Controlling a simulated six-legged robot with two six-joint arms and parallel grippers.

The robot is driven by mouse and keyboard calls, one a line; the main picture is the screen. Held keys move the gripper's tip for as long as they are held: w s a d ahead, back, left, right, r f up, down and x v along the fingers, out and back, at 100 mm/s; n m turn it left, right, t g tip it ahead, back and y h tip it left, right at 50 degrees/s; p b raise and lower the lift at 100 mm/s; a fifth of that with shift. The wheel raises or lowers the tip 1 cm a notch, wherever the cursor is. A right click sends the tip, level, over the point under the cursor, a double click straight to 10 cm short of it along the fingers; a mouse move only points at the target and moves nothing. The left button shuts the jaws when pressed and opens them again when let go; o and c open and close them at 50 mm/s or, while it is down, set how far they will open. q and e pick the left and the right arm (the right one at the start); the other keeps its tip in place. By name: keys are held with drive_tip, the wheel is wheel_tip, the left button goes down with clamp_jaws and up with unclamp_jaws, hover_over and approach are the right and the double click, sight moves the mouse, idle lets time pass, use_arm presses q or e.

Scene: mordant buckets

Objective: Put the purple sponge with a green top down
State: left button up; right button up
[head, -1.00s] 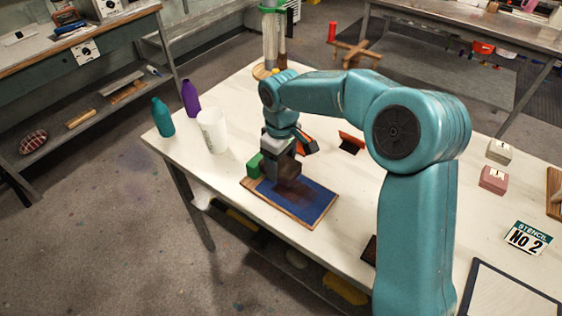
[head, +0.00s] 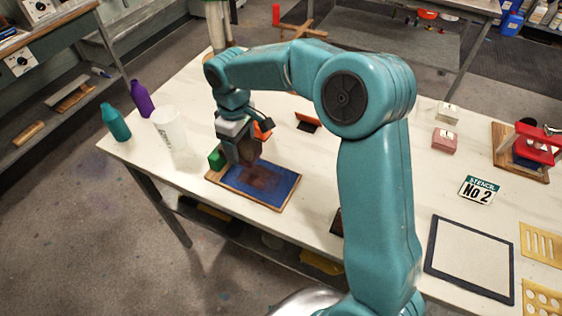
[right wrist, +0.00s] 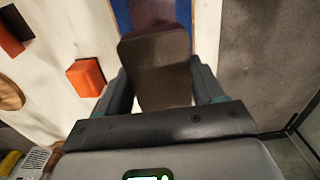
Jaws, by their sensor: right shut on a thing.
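My right gripper (head: 240,156) is shut on a block-like sponge (right wrist: 158,68), low over the left end of a wooden-framed blue board (head: 275,191). The held sponge looks dark brown in shade; I cannot make out a clear purple or green on it. In the head view it is mostly behind the fingers. I cannot tell whether its underside touches the board. A dark reddish-brown patch lies on the blue beside it. A green block (head: 216,159) sits at the board's left corner, close to the gripper. My left gripper is not in view.
A white cup (head: 170,130), a teal bottle (head: 116,123) and a purple bottle (head: 141,98) stand to the left. An orange-and-black object (head: 308,121) lies behind the board. A stencil sign (head: 478,190) and a black-framed screen (head: 470,255) lie to the right.

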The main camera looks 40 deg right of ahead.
drive_tip(key=shift+s+r, duration=0.1)
drive_tip(key=shift+s, duration=0.15)
drive_tip(key=s+d+r+m+b, duration=0.1)
drive_tip(key=s+d+r+m, duration=0.35)
drive_tip(key=d, duration=0.55)
drive_tip(key=s+d+r+m, duration=0.4)
drive_tip(key=s+d+r, duration=0.15)
drive_tip(key=d, duration=0.45)
hover_over(326, 158)
drive_tip(key=shift+m, duration=0.25)
wheel_tip(326, 158, down, 14)
drive_tip(key=shift+s+f, duration=0.1)
drive_tip(key=shift+f, duration=0.05)
wheel_tip(326, 158, down, 5)
drive_tip(key=shift+f, duration=0.2)
drive_tip(key=shift+r, duration=0.1)
drive_tip(key=shift+f, duration=0.25)
drive_tip(key=o, duration=0.9)
